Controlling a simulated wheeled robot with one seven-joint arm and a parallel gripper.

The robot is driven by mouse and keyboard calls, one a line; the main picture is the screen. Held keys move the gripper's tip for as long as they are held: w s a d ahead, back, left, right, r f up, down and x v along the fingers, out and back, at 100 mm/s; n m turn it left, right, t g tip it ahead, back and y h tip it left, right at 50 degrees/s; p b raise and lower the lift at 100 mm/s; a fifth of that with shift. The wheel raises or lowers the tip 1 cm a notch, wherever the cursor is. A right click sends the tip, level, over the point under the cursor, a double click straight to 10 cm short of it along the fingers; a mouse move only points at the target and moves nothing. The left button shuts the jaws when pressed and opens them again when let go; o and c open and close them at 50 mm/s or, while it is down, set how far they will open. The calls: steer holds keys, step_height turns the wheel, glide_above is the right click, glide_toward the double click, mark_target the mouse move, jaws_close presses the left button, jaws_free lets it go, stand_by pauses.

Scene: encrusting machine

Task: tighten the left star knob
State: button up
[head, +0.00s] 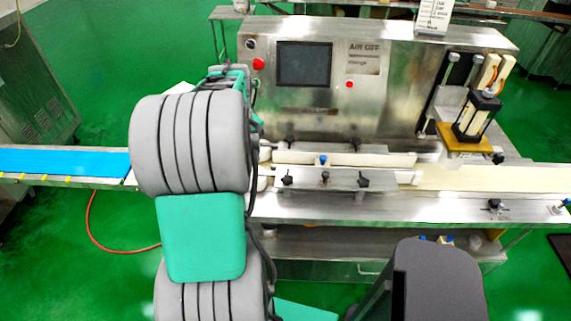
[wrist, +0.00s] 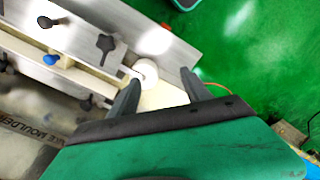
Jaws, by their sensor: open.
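The left star knob (head: 287,180) is black and sits at the left end of the front metal guide plate (head: 343,180) in the head view. In the wrist view the picture is turned round, and this knob (wrist: 105,43) shows up and to the left of the fingers. My gripper (wrist: 159,76) is open and empty, its two dark fingers apart. They appear beside a white roller end (wrist: 145,71), not around the knob. In the head view my arm hides the gripper.
More dark knobs stand near: a middle one (head: 325,177), a right one (head: 362,180) and a rear left one (wrist: 85,104). A blue knob (wrist: 49,59) lies between the rails. The machine housing (head: 400,80) rises behind. A blue belt (head: 60,163) runs left.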

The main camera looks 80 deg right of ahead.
steer(key=m, duration=0.2)
glide_above(287, 179)
steer(key=shift+s+d+f+p, duration=0.1)
steer(key=shift+f+p, duration=0.35)
steer(key=shift+f, duration=0.25)
step_height(287, 179, down, 8)
steer(key=shift+r+p, duration=0.25)
steer(key=shift+p, duration=0.5)
jaws_close()
